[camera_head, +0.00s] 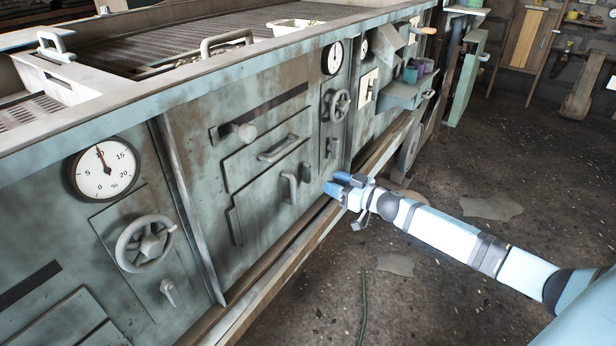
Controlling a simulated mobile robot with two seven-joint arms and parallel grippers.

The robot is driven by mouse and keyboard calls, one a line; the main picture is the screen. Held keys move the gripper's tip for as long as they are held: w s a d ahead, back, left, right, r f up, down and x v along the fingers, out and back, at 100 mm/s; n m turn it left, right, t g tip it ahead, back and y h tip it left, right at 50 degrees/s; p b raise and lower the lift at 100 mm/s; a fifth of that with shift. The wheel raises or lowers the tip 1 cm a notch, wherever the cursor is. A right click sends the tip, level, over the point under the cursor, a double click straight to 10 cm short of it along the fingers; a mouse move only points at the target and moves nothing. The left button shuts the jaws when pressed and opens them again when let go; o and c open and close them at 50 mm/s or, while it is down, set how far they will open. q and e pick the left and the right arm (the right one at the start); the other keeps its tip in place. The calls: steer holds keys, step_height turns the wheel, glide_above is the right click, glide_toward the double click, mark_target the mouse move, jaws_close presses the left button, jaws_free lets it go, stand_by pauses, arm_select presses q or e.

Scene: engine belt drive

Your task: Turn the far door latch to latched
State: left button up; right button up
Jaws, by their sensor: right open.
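A grey-green machine front (200,140) carries a hinged-looking door panel (250,168) with a bar handle (278,148) across it. A bent grey lever (290,187) sits at that panel's lower right. A smaller lever (332,147) sits farther along, below a handwheel (340,105). I cannot tell for certain which of the two is the far door latch, or its setting. My right gripper (338,185), with blue fingertips, is open and empty, to the right of the bent lever and apart from it. My left gripper is not in view.
A rail (275,272) runs along the machine's foot, close under my right gripper. A nearer handwheel (146,243), small lever (169,292) and dial (103,168) are at left. A shelf box (402,92) juts out beyond. The floor at right is largely clear.

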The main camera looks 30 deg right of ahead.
mark_target(310, 173)
steer(key=b+x, duration=0.1)
steer(key=x, duration=0.6)
steer(key=shift+w, duration=0.1)
steer(key=shift+b+x, duration=0.3)
steer(key=shift+x, duration=0.5)
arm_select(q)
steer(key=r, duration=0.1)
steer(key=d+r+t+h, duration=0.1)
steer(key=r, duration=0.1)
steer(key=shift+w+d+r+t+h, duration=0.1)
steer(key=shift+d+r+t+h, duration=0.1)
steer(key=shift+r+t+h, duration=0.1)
arm_select(e)
jaws_close()
